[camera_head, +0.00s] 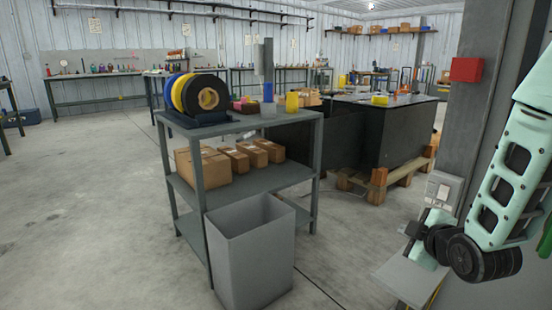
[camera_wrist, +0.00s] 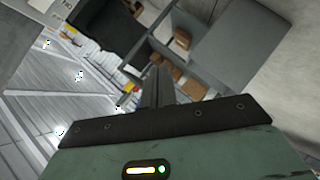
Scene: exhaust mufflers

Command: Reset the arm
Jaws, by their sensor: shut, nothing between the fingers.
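My gripper (camera_wrist: 157,84) shows in the wrist view, its dark fingers together with nothing held between them. Behind the fingers is a black bar on my green gripper body. In the head view my mint-green arm (camera_head: 510,165) is folded at the right edge, beside a grey pillar. The gripper's fingers cannot be made out there. The wrist view is tilted and looks past the fingers at a grey bin and shelves with brown boxes.
A grey metal shelf unit (camera_head: 262,182) holds spools (camera_head: 206,95) on top and boxes (camera_head: 201,170) below. A grey bin (camera_head: 250,252) stands before it. The pillar (camera_head: 458,115) with a red box (camera_head: 466,69) is close to my arm. Floor at left is clear.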

